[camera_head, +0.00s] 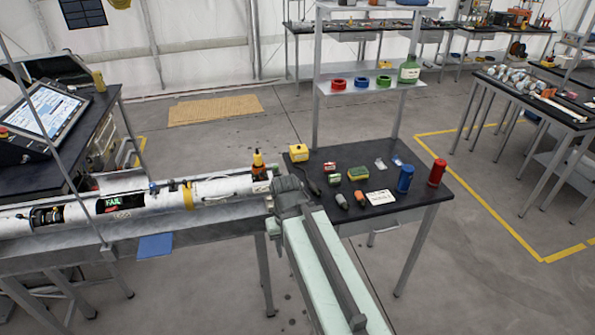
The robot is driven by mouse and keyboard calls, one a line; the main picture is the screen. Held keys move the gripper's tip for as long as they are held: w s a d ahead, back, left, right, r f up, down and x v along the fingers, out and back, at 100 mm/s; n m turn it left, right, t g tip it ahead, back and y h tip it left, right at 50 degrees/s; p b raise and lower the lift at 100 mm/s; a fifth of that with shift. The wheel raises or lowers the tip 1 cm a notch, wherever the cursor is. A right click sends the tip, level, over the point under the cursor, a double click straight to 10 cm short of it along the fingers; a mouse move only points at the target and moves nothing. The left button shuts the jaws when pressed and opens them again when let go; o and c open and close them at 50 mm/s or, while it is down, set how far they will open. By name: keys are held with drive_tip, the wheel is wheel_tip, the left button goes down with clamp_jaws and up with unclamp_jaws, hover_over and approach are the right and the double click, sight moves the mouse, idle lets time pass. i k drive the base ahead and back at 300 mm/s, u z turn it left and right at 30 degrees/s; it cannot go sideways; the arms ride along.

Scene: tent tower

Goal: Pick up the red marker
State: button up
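A red upright cylinder (437,173) stands at the right end of the dark-topped table (400,218), beside a blue cylinder (405,179). I cannot tell whether it is the red marker; no pen shape is clear at this size. A small red and white item (330,169) lies further left on the table. My gripper (285,192) is at the table's left edge, left of these things and apart from the red cylinder. Its fingers are too small and hidden to tell whether they are open or shut.
A long white tube (220,190) lies on the bench at left. A shelf (372,85) rises behind.

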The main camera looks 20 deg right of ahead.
sight(328, 167)
drive_tip(key=u, duration=2.55)
drive_tip(key=k, duration=2.05)
drive_tip(key=z, duration=0.9)
drive_tip(key=i, duration=1.5)
drive_tip(key=u, duration=0.1)
